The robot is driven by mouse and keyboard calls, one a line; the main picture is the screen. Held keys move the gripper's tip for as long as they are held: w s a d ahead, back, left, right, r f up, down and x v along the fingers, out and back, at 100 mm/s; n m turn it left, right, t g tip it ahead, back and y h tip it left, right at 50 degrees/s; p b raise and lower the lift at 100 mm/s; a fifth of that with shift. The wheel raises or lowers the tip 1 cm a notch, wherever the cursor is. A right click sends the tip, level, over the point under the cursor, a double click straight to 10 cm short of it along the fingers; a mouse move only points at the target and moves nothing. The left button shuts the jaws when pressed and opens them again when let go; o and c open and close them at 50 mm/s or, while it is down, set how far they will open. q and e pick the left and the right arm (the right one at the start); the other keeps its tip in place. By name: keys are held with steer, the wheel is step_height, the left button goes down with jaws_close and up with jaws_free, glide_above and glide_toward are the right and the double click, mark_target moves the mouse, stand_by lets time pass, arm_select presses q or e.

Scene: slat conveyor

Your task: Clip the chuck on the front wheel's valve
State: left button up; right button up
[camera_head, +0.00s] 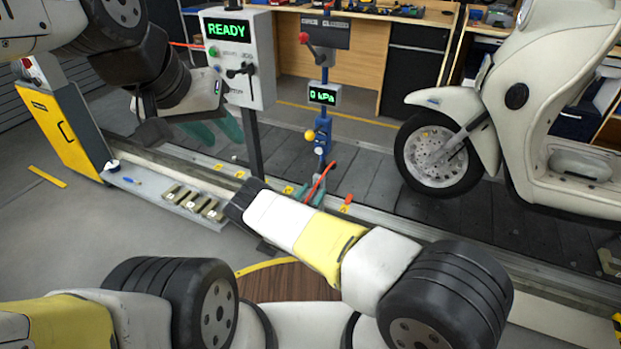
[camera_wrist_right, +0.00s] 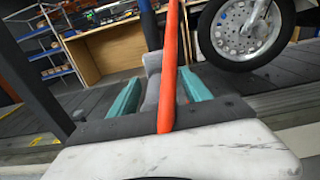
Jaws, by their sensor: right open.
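The front wheel (camera_head: 437,157) of the cream scooter (camera_head: 545,100) stands on the conveyor at the right; its valve is too small to make out. It also shows at the top right of the right wrist view (camera_wrist_right: 245,30). My right gripper (camera_wrist_right: 160,82) is open, left of the wheel and apart from it. A grey part (camera_wrist_right: 153,66), perhaps the chuck, shows between its teal fingers, and a red-orange hose (camera_wrist_right: 171,50) crosses in front. Whether the fingers touch that part cannot be told. My left gripper (camera_head: 216,130) is open and empty beside the control box.
The control box (camera_head: 239,60) reads READY. A blue gauge stand (camera_head: 322,135) reads 0 kPa, with a yellow knob (camera_head: 309,135). A yellow cabinet (camera_head: 62,130) and a ledge with metal blocks (camera_head: 195,203) are at left. The slats between stand and wheel look clear.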

stand_by(0.6)
jaws_close()
steer(key=shift+v, duration=3)
